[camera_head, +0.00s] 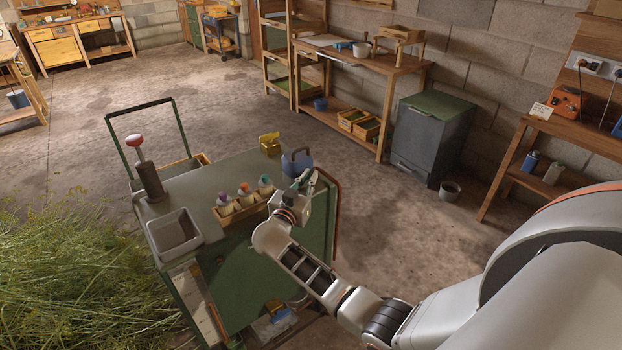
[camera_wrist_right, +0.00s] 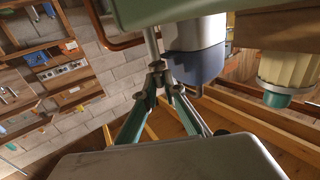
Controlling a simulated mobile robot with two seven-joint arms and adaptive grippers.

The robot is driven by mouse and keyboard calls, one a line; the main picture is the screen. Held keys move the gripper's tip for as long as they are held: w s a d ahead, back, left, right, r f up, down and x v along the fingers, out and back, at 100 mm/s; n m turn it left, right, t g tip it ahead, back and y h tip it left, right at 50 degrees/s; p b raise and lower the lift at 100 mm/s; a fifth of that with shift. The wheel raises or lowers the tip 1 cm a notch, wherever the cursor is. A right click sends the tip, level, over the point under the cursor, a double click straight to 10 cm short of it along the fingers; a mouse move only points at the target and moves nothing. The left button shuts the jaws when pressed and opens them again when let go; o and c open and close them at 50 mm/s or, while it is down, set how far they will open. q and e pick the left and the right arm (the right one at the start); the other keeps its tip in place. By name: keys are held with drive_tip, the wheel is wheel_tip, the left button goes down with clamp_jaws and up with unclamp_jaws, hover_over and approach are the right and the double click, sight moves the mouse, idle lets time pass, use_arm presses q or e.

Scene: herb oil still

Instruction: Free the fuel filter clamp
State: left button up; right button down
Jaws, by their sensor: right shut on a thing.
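My right gripper (camera_head: 307,183) is at the right edge of the green cart (camera_head: 240,270), beside the blue jug (camera_head: 297,162). In the right wrist view its two teal fingers (camera_wrist_right: 167,82) converge and are shut on a thin metal part (camera_wrist_right: 151,45). I cannot tell whether that part belongs to a clamp. A ribbed cream cylinder with a teal end (camera_wrist_right: 288,73) sits at the right of that view; I cannot tell whether it is the fuel filter. No clamp can be picked out clearly. My left gripper is not in view.
A wooden box (camera_head: 243,216) holds three items with coloured tops. A grey bin (camera_head: 175,235), a post with a red knob (camera_head: 148,178) and a yellow item (camera_head: 270,143) are on the cart. Cut herbs (camera_head: 75,285) lie left. Open floor (camera_head: 400,240) lies right.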

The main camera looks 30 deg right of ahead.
drive_tip(key=shift+w+a+f+m+g+h, duration=0.1)
drive_tip(key=shift+w+a+m+g+h, duration=0.1)
drive_tip(key=shift+m+g+h, duration=0.65)
drive_tip(key=shift+g, duration=0.45)
drive_tip(key=shift+m+g, duration=0.3)
drive_tip(key=shift+m, duration=0.05)
drive_tip(key=c, duration=2.1)
unclamp_jaws()
drive_tip(key=shift+d, duration=0.1)
drive_tip(key=shift+c, duration=0.2)
